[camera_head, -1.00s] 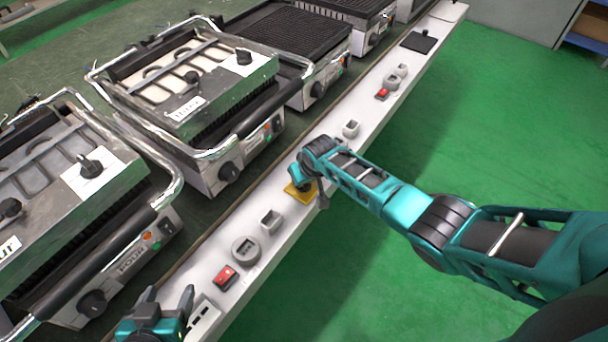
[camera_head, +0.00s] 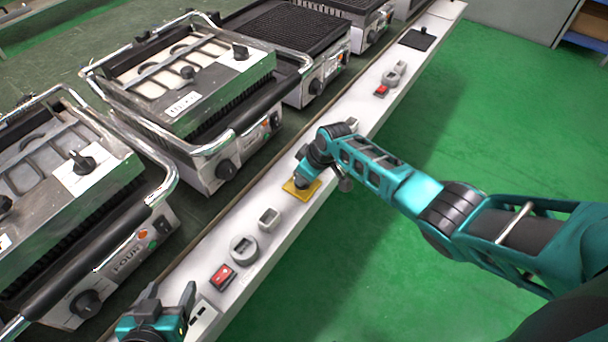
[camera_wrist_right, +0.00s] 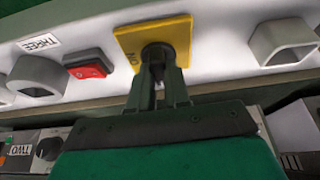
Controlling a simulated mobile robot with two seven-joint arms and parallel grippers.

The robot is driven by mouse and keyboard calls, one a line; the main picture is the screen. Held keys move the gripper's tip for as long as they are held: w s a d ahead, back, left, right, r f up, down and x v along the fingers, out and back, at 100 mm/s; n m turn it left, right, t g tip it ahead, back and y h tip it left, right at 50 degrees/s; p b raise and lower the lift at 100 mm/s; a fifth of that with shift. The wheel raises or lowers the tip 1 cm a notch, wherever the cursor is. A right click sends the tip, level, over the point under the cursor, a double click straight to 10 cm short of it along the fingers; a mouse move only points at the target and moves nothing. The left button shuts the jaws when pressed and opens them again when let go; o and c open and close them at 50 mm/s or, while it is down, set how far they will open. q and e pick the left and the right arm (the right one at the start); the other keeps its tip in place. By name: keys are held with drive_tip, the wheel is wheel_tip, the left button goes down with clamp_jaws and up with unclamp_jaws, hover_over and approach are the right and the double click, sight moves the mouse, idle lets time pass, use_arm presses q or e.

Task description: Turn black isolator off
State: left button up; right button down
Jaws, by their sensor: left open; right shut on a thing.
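A square yellow plate (camera_head: 297,192) with a dark knob is fixed to the white strip in the middle of the head view. The right wrist view shows the yellow plate (camera_wrist_right: 180,32) and its dark knob (camera_wrist_right: 158,50) close up. My right gripper (camera_wrist_right: 158,84) is shut on this knob, hiding part of it; its exact angle is hard to tell. A square black plate (camera_head: 418,40) with a small black knob (camera_head: 424,30) sits further up the strip, apart from both grippers. My left gripper (camera_head: 168,306) is open and empty near the strip's lower end.
Along the white strip stand a red switch (camera_head: 222,275), a round grey socket (camera_head: 243,249), a square grey socket (camera_head: 269,218) and another red switch (camera_head: 381,90). Several grills (camera_head: 190,85) line its left side. Green floor (camera_head: 470,120) lies open to the right.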

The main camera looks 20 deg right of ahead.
drive_tip(key=c, duration=1.1)
unclamp_jaws()
drive_tip(key=p+v, duration=0.5)
drive_tip(key=v, duration=0.8)
drive_tip(key=shift+w, duration=0.1)
drive_tip(key=s+a+f+m+t, duration=0.25)
drive_tip(key=s+a+f, duration=0.2)
drive_tip(key=s, duration=0.45)
drive_tip(key=s+d+r+m+t, duration=0.1)
drive_tip(key=s, duration=0.2)
drive_tip(key=s+d+t, duration=0.1)
drive_tip(key=s+t, duration=0.1)
drive_tip(key=s, duration=0.2)
drive_tip(key=s+d+r+m+t, duration=0.1)
drive_tip(key=s, duration=0.3)
drive_tip(key=shift+r+m+t+h, duration=0.35)
drive_tip(key=shift+h, duration=0.05)
